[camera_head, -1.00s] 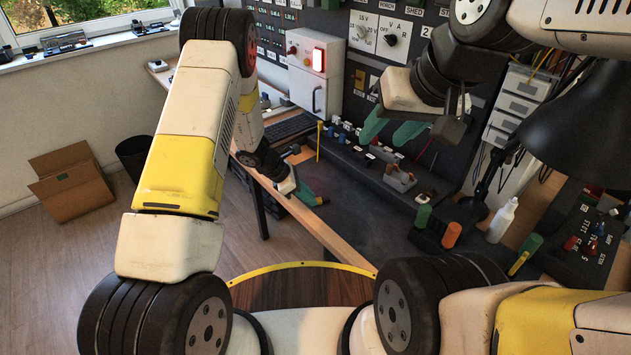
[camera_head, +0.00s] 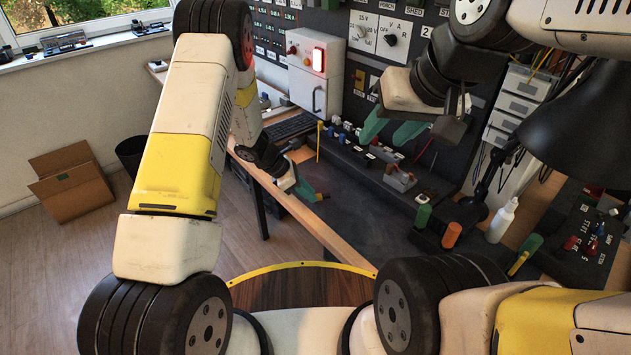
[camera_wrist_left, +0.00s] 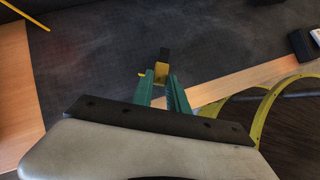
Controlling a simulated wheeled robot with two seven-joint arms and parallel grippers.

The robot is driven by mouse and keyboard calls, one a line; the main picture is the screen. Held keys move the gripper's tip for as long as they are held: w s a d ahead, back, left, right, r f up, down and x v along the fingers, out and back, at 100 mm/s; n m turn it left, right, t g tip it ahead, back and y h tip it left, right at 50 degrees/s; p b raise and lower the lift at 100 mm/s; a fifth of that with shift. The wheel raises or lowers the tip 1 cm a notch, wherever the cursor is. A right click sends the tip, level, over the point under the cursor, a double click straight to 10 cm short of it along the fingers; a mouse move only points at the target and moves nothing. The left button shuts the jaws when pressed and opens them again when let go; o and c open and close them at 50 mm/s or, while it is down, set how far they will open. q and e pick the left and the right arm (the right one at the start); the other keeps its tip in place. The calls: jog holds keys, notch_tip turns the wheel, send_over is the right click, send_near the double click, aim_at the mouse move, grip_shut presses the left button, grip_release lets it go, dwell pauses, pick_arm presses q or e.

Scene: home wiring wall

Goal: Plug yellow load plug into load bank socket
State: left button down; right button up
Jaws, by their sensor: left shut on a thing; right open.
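My left gripper (camera_head: 308,191) is low over the near edge of the dark bench top, its green fingers toward the right. In the left wrist view the gripper (camera_wrist_left: 163,84) is shut on the yellow load plug (camera_wrist_left: 160,72), a small yellow piece with a black end that sticks out past the fingertips. I cannot tell which fitting is the load bank socket.
A dark rail (camera_head: 385,165) with several small fittings runs along the back of the bench. Green and orange cylinders (camera_head: 451,235), a white bottle (camera_head: 503,220) and a black lamp (camera_head: 575,125) stand at the right. The bench middle (camera_head: 365,215) is clear.

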pick_arm(q)
jog(key=shift+r, duration=2.1)
